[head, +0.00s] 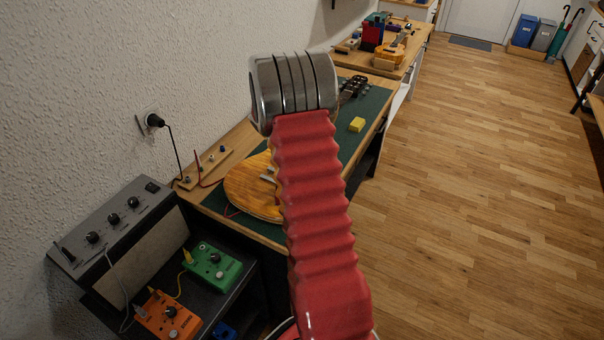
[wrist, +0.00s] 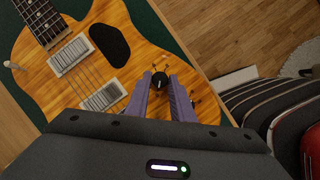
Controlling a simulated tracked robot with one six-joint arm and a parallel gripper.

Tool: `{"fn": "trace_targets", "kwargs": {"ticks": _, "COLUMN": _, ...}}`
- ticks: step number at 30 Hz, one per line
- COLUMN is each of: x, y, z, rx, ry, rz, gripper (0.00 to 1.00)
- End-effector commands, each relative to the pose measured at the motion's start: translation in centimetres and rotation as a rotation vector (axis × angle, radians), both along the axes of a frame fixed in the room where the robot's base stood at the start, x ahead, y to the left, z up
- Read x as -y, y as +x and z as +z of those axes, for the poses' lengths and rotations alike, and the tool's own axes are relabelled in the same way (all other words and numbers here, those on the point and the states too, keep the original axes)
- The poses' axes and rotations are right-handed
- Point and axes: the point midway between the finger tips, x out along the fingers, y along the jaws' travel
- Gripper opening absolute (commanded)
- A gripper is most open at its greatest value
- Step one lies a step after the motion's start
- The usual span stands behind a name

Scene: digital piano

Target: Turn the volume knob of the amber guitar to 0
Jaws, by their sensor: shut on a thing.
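The amber guitar (wrist: 140,45) lies face up on a green mat. In the wrist view it shows its strings, two metal pickups and a dark oval plate. My gripper (wrist: 160,84) has its two purple-grey fingers on either side of a black knob (wrist: 159,79) near the guitar's lower edge, shut on it. A small white mark shows at the knob's top. I cannot read a scale around it. In the head view the guitar body (head: 247,188) is partly hidden by my red arm, and my gripper is hidden.
A yellow block (head: 357,125) lies on the green mat (head: 368,108). A green pedal (head: 212,264), an orange pedal (head: 168,314) and a grey mixer-like box (head: 112,220) stand at the left. Wooden floor (head: 480,180) is clear at the right.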

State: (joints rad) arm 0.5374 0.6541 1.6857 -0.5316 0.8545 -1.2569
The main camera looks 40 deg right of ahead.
Motion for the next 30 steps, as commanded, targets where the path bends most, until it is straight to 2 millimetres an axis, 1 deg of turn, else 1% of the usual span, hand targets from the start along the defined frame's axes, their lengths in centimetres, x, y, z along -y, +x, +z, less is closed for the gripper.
{"fn": "trace_targets", "kwargs": {"ticks": 5, "x": 0.1, "y": 0.0, "z": 0.0, "rx": 0.001, "ry": 0.0, "rz": 0.0, "gripper": 0.0}}
{"fn": "trace_targets", "kwargs": {"ticks": 6, "x": 0.0, "y": 0.0, "z": 0.0, "rx": 0.001, "ry": 0.0, "rz": 0.0, "gripper": 0.22}}
{"fn": "trace_targets", "kwargs": {"ticks": 14, "x": 0.0, "y": 0.0, "z": 0.0, "rx": 0.0, "ry": 0.0, "rz": -0.001, "gripper": 0.4}}
{"fn": "trace_targets", "kwargs": {"ticks": 23, "x": -0.1, "y": 0.0, "z": 0.1, "rx": 0.0, "ry": 0.0, "rz": -0.001, "gripper": 0.4}}
{"fn": "trace_targets", "kwargs": {"ticks": 26, "x": -0.2, "y": 0.2, "z": 0.7, "rx": 0.001, "ry": -0.001, "rz": -0.001, "gripper": 0.4}}
{"fn": "trace_targets", "kwargs": {"ticks": 30, "x": -0.8, "y": 0.5, "z": 2.1, "rx": 0.002, "ry": -0.001, "rz": 0.0, "gripper": 0.4}}
